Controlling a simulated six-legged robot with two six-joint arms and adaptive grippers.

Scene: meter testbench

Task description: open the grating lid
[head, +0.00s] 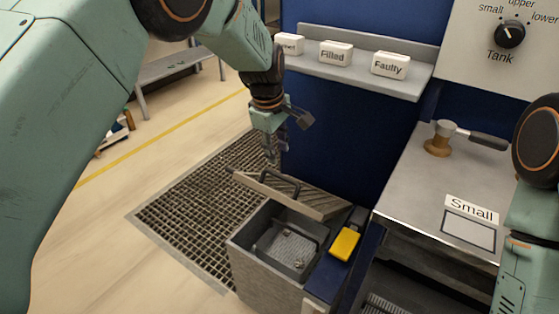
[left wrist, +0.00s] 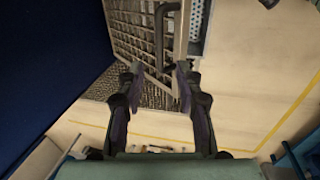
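The grating lid (head: 300,196) is tilted up above a grey box (head: 262,268), whose inside is partly exposed. A dark bar handle (head: 268,181) is on the lid; it also shows in the left wrist view (left wrist: 160,35). My left gripper (head: 274,152) is just above the handle, apart from it as far as I can see. In the left wrist view my left gripper (left wrist: 155,82) has its two fingers spread with nothing between them, near the lid's edge. My right arm shows at the right edge; its gripper is out of view.
A floor grating (head: 185,215) lies left of the box. A yellow object (head: 345,244) sits right of the box. A steel bench (head: 410,195) with a handled tool (head: 440,140) stands at right. A shelf (head: 375,72) with labelled blocks is behind. The floor at left is mostly clear.

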